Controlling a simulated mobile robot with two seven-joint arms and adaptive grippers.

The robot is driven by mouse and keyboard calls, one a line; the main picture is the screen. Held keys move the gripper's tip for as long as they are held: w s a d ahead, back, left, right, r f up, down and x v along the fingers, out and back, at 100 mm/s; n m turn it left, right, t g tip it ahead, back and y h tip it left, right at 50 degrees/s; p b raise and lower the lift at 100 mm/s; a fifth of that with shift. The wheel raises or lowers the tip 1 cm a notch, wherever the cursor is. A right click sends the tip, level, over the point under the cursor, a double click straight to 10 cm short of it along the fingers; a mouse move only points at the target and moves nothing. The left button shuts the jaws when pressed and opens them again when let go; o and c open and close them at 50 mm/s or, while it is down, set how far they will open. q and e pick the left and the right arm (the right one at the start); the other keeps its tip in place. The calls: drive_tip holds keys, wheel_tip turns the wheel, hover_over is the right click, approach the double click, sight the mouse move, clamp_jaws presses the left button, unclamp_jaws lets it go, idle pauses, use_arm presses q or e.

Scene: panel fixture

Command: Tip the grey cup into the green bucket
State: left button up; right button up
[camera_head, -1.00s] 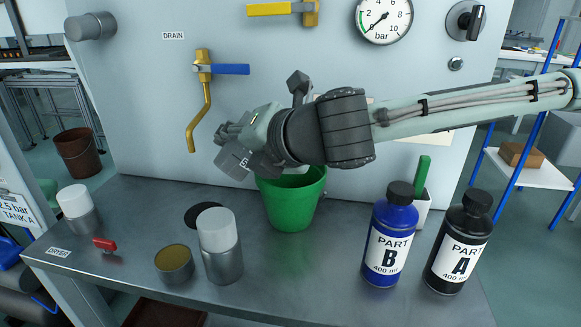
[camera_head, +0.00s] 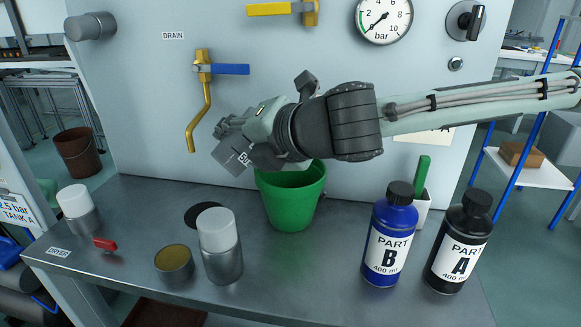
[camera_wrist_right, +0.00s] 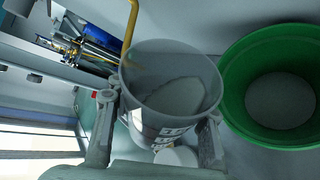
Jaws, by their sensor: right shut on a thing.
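The grey cup (camera_head: 235,157) is held tilted above the bench, just left of and above the rim of the green bucket (camera_head: 291,208). My right gripper (camera_head: 234,136) is shut on the cup. In the right wrist view the fingers clasp the grey cup (camera_wrist_right: 165,115) on both sides, and pale grey material shows inside it. The green bucket (camera_wrist_right: 232,95) is beside the cup there, with a light grey round area at its bottom. In the head view my wrist hangs over the bucket's back rim. No stream between cup and bucket is visible. My left gripper is not in view.
A white-topped jar (camera_head: 221,247) and an open tin (camera_head: 174,263) stand left of the bucket. The blue bottle (camera_head: 389,236) and black bottle (camera_head: 459,244) stand at right. A yellow drain pipe (camera_head: 205,105) projects from the panel near the gripper.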

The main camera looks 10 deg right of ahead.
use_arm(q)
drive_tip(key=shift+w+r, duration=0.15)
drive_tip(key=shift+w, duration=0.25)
use_arm(e)
drive_tip(key=shift+f, duration=0.1)
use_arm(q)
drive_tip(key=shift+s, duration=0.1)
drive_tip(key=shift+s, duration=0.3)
use_arm(e)
drive_tip(key=shift+f+m+y, duration=0.15)
drive_tip(key=shift+m+y, duration=0.25)
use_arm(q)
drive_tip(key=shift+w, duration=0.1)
use_arm(e)
drive_tip(key=shift+f+m, duration=0.1)
drive_tip(key=shift+m, duration=0.2)
